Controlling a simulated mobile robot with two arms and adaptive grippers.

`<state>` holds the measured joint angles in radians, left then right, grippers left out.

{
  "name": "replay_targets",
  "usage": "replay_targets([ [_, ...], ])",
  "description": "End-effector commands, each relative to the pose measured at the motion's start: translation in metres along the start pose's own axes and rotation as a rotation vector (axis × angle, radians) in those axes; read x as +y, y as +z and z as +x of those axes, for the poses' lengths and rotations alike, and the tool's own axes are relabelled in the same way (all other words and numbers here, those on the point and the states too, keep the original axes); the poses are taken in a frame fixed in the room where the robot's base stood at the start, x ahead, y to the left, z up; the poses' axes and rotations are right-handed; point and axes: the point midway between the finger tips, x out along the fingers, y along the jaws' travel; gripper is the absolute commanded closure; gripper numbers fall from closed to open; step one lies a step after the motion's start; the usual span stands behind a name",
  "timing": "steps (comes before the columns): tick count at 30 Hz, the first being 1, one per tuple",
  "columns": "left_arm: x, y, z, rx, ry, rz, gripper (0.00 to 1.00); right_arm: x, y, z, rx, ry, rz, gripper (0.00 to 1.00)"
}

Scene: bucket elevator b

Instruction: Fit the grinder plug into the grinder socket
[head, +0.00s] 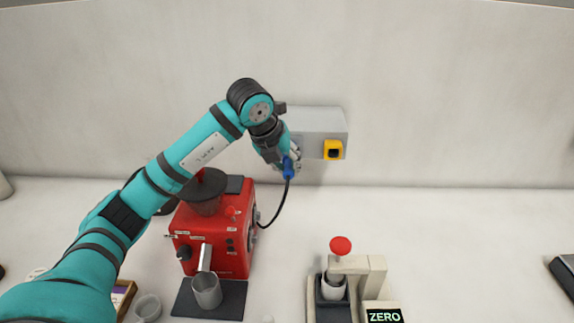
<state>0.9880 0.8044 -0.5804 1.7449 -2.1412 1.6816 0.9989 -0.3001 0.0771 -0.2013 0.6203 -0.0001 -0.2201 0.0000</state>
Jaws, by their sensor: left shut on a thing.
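My left gripper (291,160) is shut on a blue plug (288,170) in front of the wall. A black cable runs from the plug down to the right side of the red machine (228,245). A grey box (318,120) is mounted on the wall, just behind and to the right of my gripper. A yellow socket (333,150) with a dark face sits at the box's lower right. My gripper covers the box's lower left, so any socket there is hidden. The plug hangs below the box and looks apart from the yellow socket. My right gripper is out of view.
A metal cup (207,291) stands on the red machine's dark mat. A beige device with a red knob (340,246) stands right of centre, beside a display reading ZERO (384,317). A small bowl (148,307) is at the lower left. The counter at right is mostly clear.

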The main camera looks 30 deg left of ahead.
Motion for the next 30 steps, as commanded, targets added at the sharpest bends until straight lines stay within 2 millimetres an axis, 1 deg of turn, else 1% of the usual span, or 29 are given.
replay_targets([
  [19, -0.0004, 0.0008, -0.0003, -0.002, -0.008, 0.0, 1.0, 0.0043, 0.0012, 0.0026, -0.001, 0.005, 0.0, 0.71],
  [30, -0.0002, 0.0092, 0.0029, -0.002, -0.008, -0.002, 1.0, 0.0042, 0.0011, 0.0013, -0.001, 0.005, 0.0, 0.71],
])
